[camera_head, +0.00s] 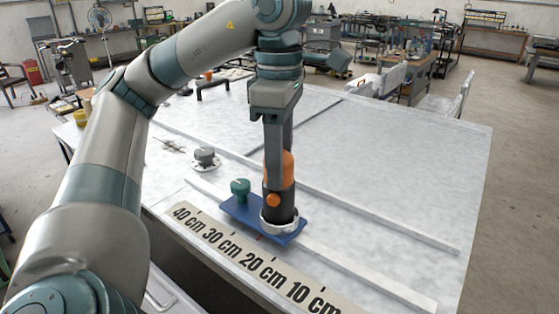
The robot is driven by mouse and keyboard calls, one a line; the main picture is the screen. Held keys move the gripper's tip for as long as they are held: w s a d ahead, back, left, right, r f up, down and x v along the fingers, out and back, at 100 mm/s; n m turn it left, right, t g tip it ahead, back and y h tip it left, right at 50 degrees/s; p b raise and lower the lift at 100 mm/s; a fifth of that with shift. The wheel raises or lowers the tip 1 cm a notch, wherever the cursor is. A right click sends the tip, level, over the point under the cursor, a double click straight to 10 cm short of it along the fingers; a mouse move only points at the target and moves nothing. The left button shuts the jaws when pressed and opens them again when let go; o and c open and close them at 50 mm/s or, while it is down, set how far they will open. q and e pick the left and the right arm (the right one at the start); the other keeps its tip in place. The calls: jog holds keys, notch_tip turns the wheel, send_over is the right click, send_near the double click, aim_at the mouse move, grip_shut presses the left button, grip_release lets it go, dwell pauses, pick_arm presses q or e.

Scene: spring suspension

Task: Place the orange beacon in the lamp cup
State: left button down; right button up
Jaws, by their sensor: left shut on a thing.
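The orange beacon (287,170) is upright, with an orange dome above a dark body and a round orange spot on its front. My left gripper (279,150) points straight down and is shut on the beacon's upper part. The lamp cup (279,226) appears as a pale ring at the right end of a blue plate (254,222). The beacon's dark lower end is at this ring and hides its inside. I cannot tell whether the beacon rests on the bottom of the cup. My right gripper is not in view.
A green knob (240,191) stands on the plate's left end. A grey knob on a white flange (205,158) sits farther back. Pale rails (380,218) cross the table (420,150), and a centimetre scale (250,262) runs along the front. The table's right side is mostly clear.

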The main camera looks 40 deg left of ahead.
pick_arm(q)
jog(key=c, duration=1.1)
grip_release()
jog(key=shift+f, duration=0.1)
notch_tip(320, 180, up, 11)
jog(key=shift+f+p, duration=0.1)
jog(key=shift+p, duration=0.8)
jog(key=shift+r, duration=0.7)
